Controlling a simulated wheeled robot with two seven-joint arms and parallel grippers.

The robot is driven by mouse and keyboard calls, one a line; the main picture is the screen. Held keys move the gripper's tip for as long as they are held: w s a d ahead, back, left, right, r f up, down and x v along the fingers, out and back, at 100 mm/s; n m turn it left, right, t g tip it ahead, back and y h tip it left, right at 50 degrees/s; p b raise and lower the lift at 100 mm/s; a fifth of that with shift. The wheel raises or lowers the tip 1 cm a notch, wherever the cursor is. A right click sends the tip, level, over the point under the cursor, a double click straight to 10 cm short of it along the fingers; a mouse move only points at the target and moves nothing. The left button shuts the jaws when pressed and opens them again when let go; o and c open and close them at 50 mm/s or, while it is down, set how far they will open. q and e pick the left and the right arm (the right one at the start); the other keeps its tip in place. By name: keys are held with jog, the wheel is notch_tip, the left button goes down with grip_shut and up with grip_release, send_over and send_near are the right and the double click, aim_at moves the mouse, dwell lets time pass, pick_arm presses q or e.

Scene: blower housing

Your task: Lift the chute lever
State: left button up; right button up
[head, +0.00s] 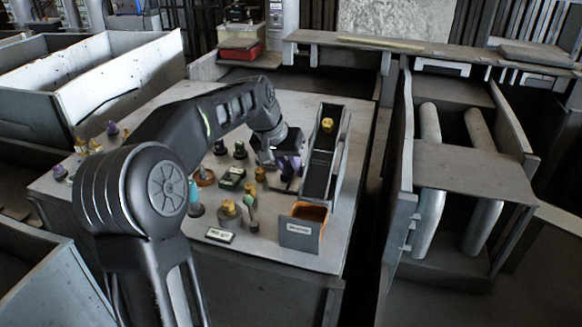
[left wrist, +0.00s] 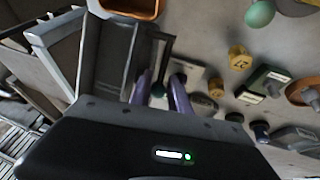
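The chute (head: 321,165) is a long dark sloped channel with grey side walls on the table, with a yellow piece (head: 327,125) near its upper end. It also shows in the left wrist view (left wrist: 108,58). My left gripper (head: 288,170), with purple fingers, is beside the chute's left side. The lever is hidden in the head view.
An orange-lined bin (head: 302,232) stands at the chute's lower end. A grey roller frame (head: 460,165) is at right.

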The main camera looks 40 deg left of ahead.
pick_arm(q)
grip_shut()
jog(key=shift+r, duration=0.1)
dwell(1.0)
